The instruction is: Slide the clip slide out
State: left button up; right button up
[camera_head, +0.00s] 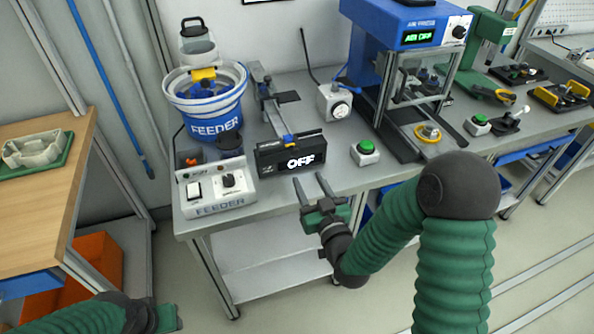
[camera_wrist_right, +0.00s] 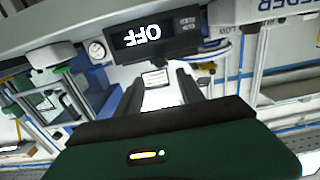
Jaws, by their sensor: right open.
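A grey rail (camera_head: 267,100) runs along the bench from the back toward a black box with a lit OFF display (camera_head: 291,156). A small dark plate (camera_head: 287,97) sticks out from the rail, and a small blue and yellow piece (camera_head: 288,139) sits at its front end. I cannot tell for certain which part is the clip slide. My right gripper (camera_head: 310,179) is open and empty, its two fingers pointing at the bench edge just below the display box. The wrist view shows the display (camera_wrist_right: 155,36) upside down beyond the fingers. My left gripper (camera_head: 166,318) is partly cut off at the bottom left.
A blue and white bowl feeder (camera_head: 207,100) and its control box (camera_head: 214,185) stand left of the rail. A green button (camera_head: 365,150) and a blue air press (camera_head: 405,25) stand right. A wooden table (camera_head: 45,190) is at the left.

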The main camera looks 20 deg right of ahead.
aim_at(296, 153)
jog(key=w, duration=1)
jog(key=shift+a+r, duration=0.1)
jog(key=shift+a, duration=0.05)
jog(key=shift+c, duration=0.2)
grip_shut()
dwell(0.7)
